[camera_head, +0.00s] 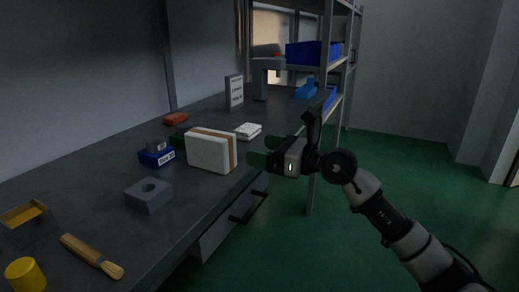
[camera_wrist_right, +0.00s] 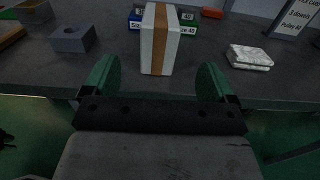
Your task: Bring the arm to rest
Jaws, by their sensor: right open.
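My right gripper (camera_head: 262,160) is raised at the front edge of the bench (camera_head: 95,155), right of a white box with a brown band (camera_head: 208,152). In the right wrist view its two green fingers (camera_wrist_right: 158,85) are wide apart with nothing between them. The white box (camera_wrist_right: 160,45) stands upright on the bench beyond the fingertips, apart from them as far as I can tell. My right arm (camera_head: 385,215) reaches in from the lower right over the green floor. My left gripper is not in either view.
On the bench are a grey block with a hole (camera_head: 148,195), a blue box (camera_head: 157,157), a brush (camera_head: 92,256), a yellow cylinder (camera_head: 26,275) and a white stack (camera_head: 248,131). A shelf rack with blue bins (camera_head: 312,53) stands behind. The floor (camera_head: 420,160) at right is free.

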